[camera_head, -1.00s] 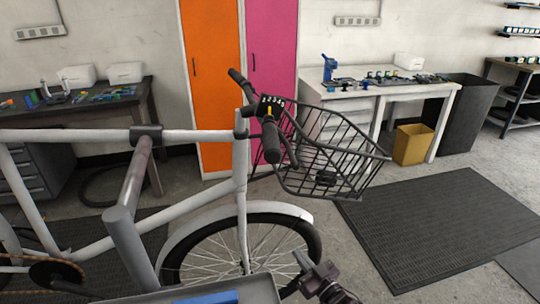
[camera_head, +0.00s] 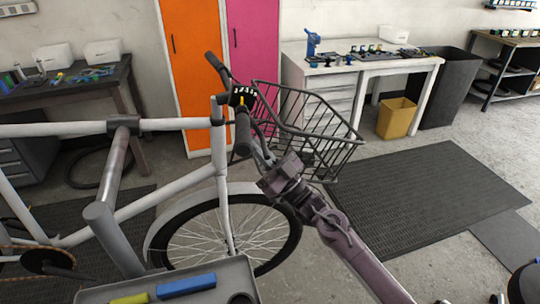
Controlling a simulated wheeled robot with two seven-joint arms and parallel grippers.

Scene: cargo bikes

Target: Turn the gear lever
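The white bike has a black gear dial (camera_head: 241,97) with pale numbers on its handlebar, beside the near black grip (camera_head: 243,135). My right gripper (camera_head: 262,158) reaches in from the lower right. It is just below and right of the near grip, in front of the basket's lower part. I see no object in it, and its fingers are too small and dark to tell open from shut. My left gripper is out of view.
A black wire basket (camera_head: 318,130) is fixed at the bike's front, close to my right gripper. A grey tray (camera_head: 238,274) with a blue and a yellow-green item is at the bottom. A white workbench (camera_head: 370,65) stands behind. The floor mat (camera_head: 430,195) at right is clear.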

